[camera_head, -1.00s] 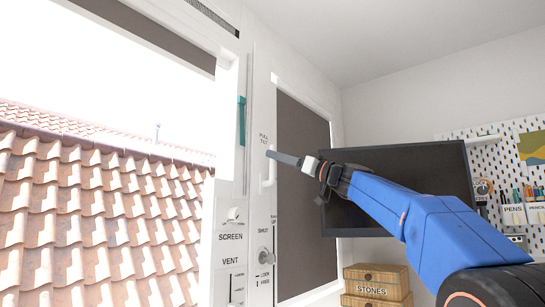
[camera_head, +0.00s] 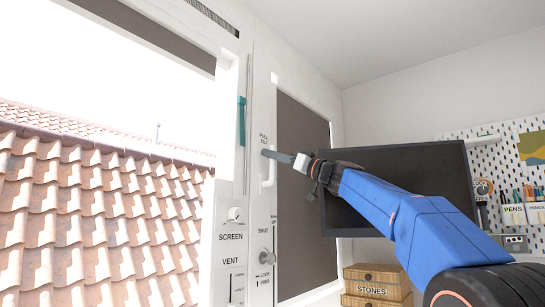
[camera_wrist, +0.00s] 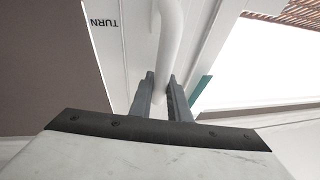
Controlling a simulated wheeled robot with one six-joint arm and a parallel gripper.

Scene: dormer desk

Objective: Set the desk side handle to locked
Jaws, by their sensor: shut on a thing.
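My gripper (camera_head: 266,153) reaches in from the right and sits at the upper part of the handle. In the wrist view the white handle (camera_wrist: 169,45) passes between the two grey fingers (camera_wrist: 161,82), which are closed around it. The fingers hide part of the handle. A TURN label (camera_wrist: 103,22) shows upside down beside it in the wrist view.
A teal handle (camera_head: 241,121) is on the neighbouring frame to the left. A SCREEN knob (camera_head: 235,214), a VENT slider (camera_head: 237,289) and a SHUT knob (camera_head: 264,256) are lower down. A dark monitor (camera_head: 400,185) stands behind my arm. Wooden STONES drawers (camera_head: 372,274) are below.

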